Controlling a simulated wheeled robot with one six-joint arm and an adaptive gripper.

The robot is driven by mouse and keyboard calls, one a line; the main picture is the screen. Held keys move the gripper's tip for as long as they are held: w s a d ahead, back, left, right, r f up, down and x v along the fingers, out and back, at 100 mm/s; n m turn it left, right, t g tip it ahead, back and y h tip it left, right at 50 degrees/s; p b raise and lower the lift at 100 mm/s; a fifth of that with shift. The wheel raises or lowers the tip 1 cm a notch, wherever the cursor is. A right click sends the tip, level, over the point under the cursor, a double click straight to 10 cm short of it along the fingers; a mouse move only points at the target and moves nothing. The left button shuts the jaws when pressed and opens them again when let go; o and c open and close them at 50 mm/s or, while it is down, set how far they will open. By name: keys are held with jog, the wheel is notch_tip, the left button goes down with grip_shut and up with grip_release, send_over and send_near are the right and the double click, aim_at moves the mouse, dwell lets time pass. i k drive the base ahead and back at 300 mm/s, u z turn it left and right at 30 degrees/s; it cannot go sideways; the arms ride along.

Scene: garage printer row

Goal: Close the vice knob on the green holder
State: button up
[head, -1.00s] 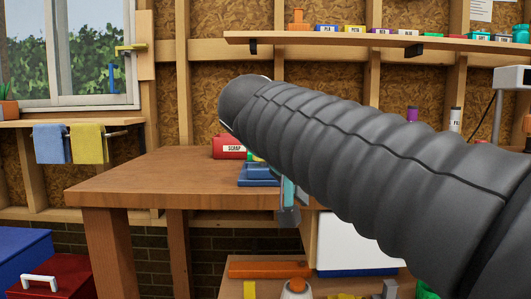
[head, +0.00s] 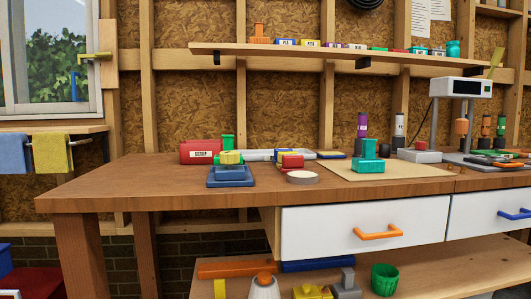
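A bright green upright piece (head: 228,142) stands on the wooden workbench (head: 110,184), partly hidden behind a blue block-shaped holder (head: 230,177) with a yellow-green part on top. Red and yellow-green pieces (head: 290,160) sit just right of it. A teal-green holder-like piece (head: 368,160) with an upright top stands on a tan mat (head: 425,169) further right. I cannot tell which of the green pieces is the holder, and no knob is clear at this size. My gripper is not in view.
A red SCRAP bin (head: 199,150) stands at the bench's back left. A pale round disc (head: 302,177) lies near the front edge. A machine with a white head (head: 459,87) stands at right. White drawers (head: 365,226) hang below. The bench's left end is clear.

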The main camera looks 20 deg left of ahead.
aim_at(230, 158)
jog(key=z, duration=1.1)
jog(key=k, duration=0.75)
jog(key=u, duration=1.35)
jog(key=i, duration=0.5)
